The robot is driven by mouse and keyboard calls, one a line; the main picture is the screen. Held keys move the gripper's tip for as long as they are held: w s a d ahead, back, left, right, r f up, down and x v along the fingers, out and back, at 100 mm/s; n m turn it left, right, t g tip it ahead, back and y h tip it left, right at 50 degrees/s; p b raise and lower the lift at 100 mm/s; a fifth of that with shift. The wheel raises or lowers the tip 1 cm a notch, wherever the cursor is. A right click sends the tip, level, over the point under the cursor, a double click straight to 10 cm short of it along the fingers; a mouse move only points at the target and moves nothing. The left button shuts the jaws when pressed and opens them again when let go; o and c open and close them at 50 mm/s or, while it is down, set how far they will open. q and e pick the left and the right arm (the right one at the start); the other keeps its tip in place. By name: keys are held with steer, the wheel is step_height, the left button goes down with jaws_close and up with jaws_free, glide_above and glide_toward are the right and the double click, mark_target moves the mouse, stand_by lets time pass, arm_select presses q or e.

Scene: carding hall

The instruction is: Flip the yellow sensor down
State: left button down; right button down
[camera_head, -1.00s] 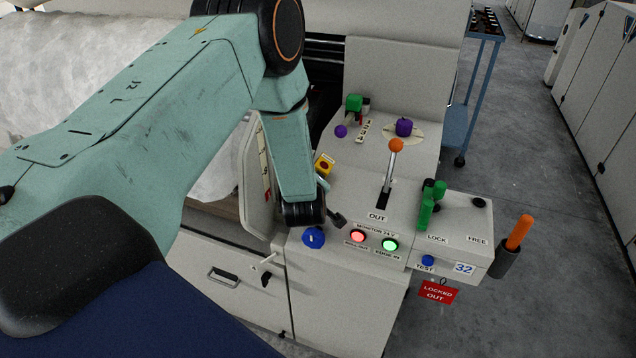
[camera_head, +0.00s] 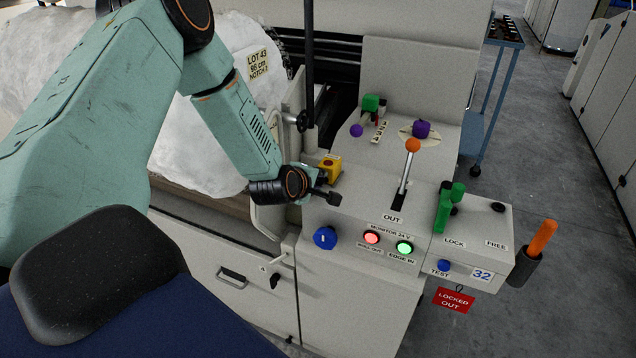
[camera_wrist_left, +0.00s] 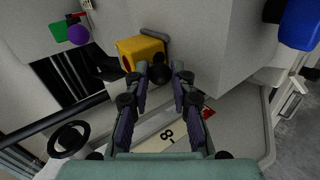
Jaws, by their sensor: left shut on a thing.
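The yellow sensor (camera_head: 331,165) is a small yellow box with a red round spot, on the grey console's left edge in the head view. It also shows at top centre of the left wrist view (camera_wrist_left: 140,48). My left gripper (camera_head: 319,181) is right beside it, and its fingers are mostly hidden behind my wrist in the head view. In the left wrist view its fingertips (camera_wrist_left: 160,70) are on either side of a dark round knob (camera_wrist_left: 159,74) just in front of the yellow box. Whether knob and box are joined is unclear. My right gripper is not seen.
The console carries an orange-tipped lever (camera_head: 411,146), a green lever (camera_head: 449,205), a purple knob (camera_head: 421,129), a blue knob (camera_head: 325,238) and lit red and green lamps. A dark upright post (camera_head: 308,60) stands behind my left wrist.

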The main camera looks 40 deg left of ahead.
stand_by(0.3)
arm_select(q)
steer(key=c, duration=1.1)
jaws_free()
steer(key=shift+w, duration=0.1)
steer(key=v, duration=1.1)
steer(key=shift+s+r, duration=0.15)
steer(key=shift+s, duration=0.2)
steer(key=shift+s+d+r, duration=0.1)
steer(key=shift+s, duration=0.05)
